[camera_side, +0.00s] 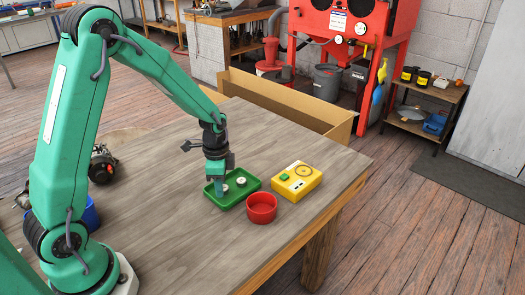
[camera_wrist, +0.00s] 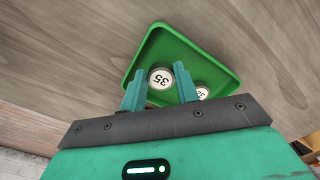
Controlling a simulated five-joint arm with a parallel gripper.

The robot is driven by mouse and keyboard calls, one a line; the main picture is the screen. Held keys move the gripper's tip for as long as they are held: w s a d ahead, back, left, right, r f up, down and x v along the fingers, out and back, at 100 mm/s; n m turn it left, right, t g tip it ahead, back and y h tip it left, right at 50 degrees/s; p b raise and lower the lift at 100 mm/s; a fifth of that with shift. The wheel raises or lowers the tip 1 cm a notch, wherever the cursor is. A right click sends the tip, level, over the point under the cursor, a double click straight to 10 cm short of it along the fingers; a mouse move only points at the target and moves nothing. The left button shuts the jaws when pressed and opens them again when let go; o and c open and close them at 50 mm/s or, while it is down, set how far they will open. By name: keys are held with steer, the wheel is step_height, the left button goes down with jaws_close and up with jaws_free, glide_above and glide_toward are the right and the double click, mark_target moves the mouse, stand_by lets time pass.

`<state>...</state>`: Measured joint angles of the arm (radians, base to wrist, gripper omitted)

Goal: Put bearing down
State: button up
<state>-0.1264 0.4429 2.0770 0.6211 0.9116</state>
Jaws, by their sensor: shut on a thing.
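A green tray (camera_side: 252,179) lies on the wooden table, and it fills the middle of the wrist view (camera_wrist: 215,68). Two round, pale-topped bearings are at the tray. One bearing (camera_wrist: 161,78), marked 35, sits between the two teal fingers of my gripper (camera_wrist: 159,72), which is shut on it. In the side view my gripper (camera_side: 219,186) points down over the left part of the tray, low and inside its outline. I cannot tell whether the held bearing touches the tray floor. The second bearing (camera_side: 241,182) lies in the tray to the right; the right finger partly hides it in the wrist view (camera_wrist: 203,92).
A red round bowl (camera_side: 262,208) stands just in front of the tray. A yellow box (camera_side: 297,182) with a green button lies to the right. A cardboard box (camera_side: 290,100) stands beyond the table's back edge. The table left of the tray is clear.

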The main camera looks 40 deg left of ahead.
steer(key=shift+f, duration=0.6)
steer(key=shift+f, duration=0.15)
steer(key=o, duration=0.8)
step_height(320, 180, up, 12)
steer(key=shift+s+r, duration=0.1)
steer(key=shift+r, duration=0.15)
stand_by(0.5)
